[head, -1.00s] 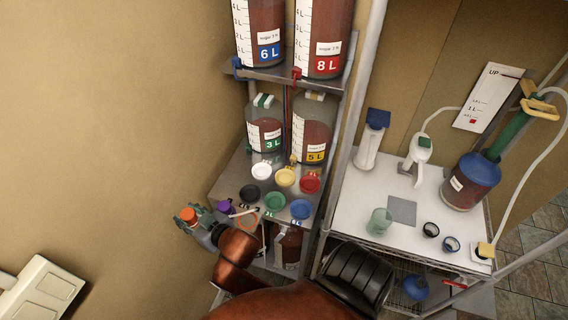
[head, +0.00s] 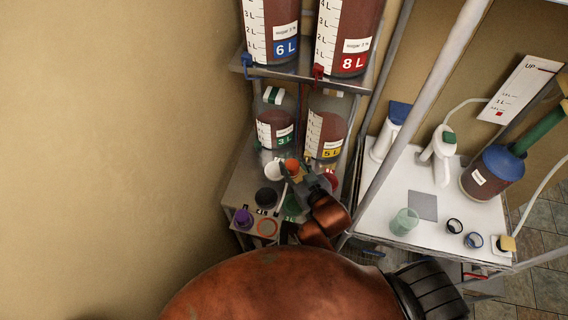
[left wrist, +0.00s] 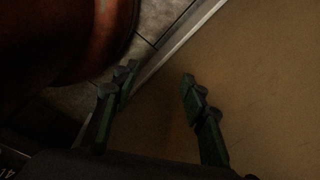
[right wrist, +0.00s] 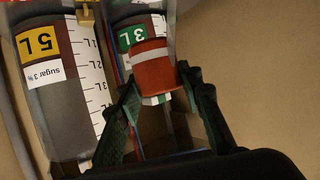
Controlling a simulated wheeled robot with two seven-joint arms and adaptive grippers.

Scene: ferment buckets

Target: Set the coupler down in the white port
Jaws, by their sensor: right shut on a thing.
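The coupler, orange-red with a white band (right wrist: 153,70), is between the fingers of my right gripper (right wrist: 160,92), which is shut on it. In the head view, the coupler's orange end (head: 292,165) shows at the tip of my right gripper (head: 299,174). The white port (head: 272,169) is a round white cup on the metal shelf, just left of the coupler, its right side partly covered. The height gap between them cannot be told. The right wrist view does not clearly show the port. My left gripper (left wrist: 155,86) is open and empty, near a wall and floor edge.
Nearby are the black port (head: 266,197), green port (head: 291,206), red port (head: 331,181) and purple piece (head: 243,217). The 3 L bucket (head: 274,128) and 5 L bucket (head: 325,132) stand close behind. A rack post (head: 425,120) rises to the right.

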